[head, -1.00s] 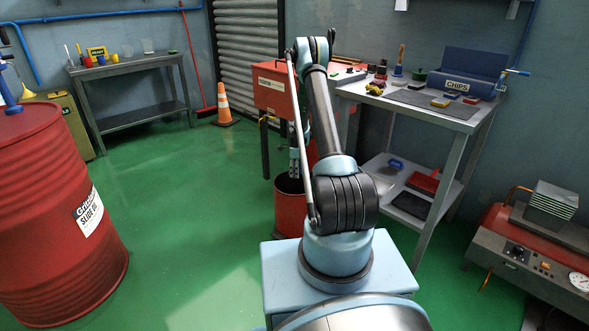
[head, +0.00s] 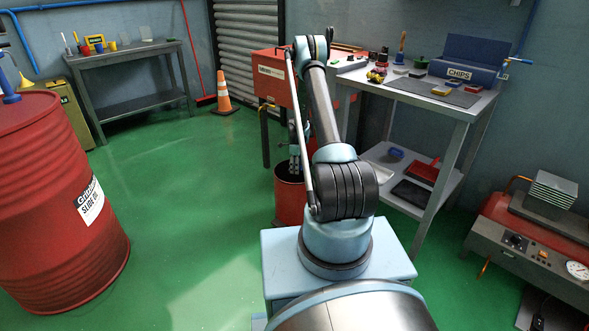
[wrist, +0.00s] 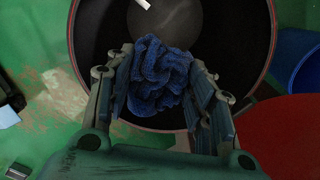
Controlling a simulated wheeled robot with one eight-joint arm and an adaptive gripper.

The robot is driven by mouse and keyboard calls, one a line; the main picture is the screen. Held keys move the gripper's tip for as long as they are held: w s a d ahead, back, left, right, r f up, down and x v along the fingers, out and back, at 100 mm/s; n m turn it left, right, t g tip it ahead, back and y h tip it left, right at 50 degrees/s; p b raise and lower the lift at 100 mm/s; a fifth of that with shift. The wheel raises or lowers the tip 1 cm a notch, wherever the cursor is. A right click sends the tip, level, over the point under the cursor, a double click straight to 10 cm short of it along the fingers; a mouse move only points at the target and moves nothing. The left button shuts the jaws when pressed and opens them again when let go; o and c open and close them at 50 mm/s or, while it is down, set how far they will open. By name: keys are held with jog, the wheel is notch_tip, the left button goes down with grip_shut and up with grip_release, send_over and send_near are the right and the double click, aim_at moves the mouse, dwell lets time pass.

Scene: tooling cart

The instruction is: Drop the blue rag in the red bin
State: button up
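The blue rag (wrist: 160,77) is a crumpled bundle between the two fingers of my gripper (wrist: 160,92) in the wrist view. The fingers press against it from both sides. The rag is over the dark round opening of the red bin (wrist: 271,40), with the rim around it. In the head view the red bin (head: 290,206) stands on the green floor, left of my arm's elbow. My gripper (head: 297,160) points down at the bin there, partly hidden by my arm, and the rag cannot be made out.
A red cabinet (head: 272,84) stands behind the bin. A grey tooling cart (head: 433,97) is close on the right. In the wrist view, a blue container (wrist: 297,42) and a red round surface (wrist: 282,130) are right of the bin. Floor is open between the red drum (head: 50,230) and the bin.

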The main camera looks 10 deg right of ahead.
jog(key=o, duration=0.4)
jog(key=shift+o, duration=0.2)
jog(key=shift+r, duration=0.15)
notch_tip(320, 180, up, 12)
jog(key=shift+f, duration=0.2)
jog(key=shift+r, duration=0.1)
dwell(0.5)
